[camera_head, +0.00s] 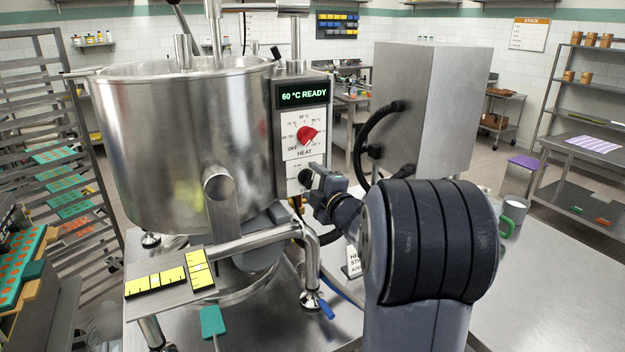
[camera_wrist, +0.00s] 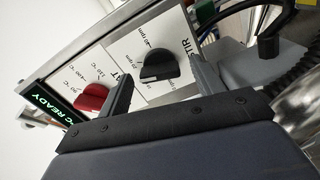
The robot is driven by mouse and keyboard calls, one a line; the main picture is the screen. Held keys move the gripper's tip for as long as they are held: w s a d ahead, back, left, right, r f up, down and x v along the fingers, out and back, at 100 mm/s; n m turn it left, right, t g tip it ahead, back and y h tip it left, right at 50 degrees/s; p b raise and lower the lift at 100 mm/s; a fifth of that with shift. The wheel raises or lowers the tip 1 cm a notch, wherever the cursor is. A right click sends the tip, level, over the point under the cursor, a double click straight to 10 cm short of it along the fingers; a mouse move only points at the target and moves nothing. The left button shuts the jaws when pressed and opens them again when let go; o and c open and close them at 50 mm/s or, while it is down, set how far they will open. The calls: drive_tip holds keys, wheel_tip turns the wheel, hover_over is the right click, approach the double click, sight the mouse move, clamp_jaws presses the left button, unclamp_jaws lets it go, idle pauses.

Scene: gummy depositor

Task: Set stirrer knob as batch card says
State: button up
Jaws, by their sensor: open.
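The black stirrer knob (camera_wrist: 158,66) sits on a white plate marked STIR with rpm labels in the wrist view. Its exact setting is not clear to me. My gripper (camera_wrist: 162,76) is open, with one finger on each side of the knob; I cannot tell whether they touch it. In the head view my gripper (camera_head: 320,190) is at the control panel, below the red heat knob (camera_head: 307,135), and mostly covers the stirrer dial. The likely batch card (camera_head: 353,262), a small white card, stands on the table, partly hidden by my arm; its values are unreadable.
The red heat knob (camera_wrist: 91,97) is close beside my left finger in the wrist view. The display (camera_head: 303,94) reads 60 °C READY. A large steel kettle (camera_head: 180,140) stands left of the panel. A black cable (camera_head: 370,140) and a steel cabinet (camera_head: 425,110) are to the right.

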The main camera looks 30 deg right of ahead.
drive_tip(key=shift+w, duration=0.4)
drive_tip(key=c, duration=1)
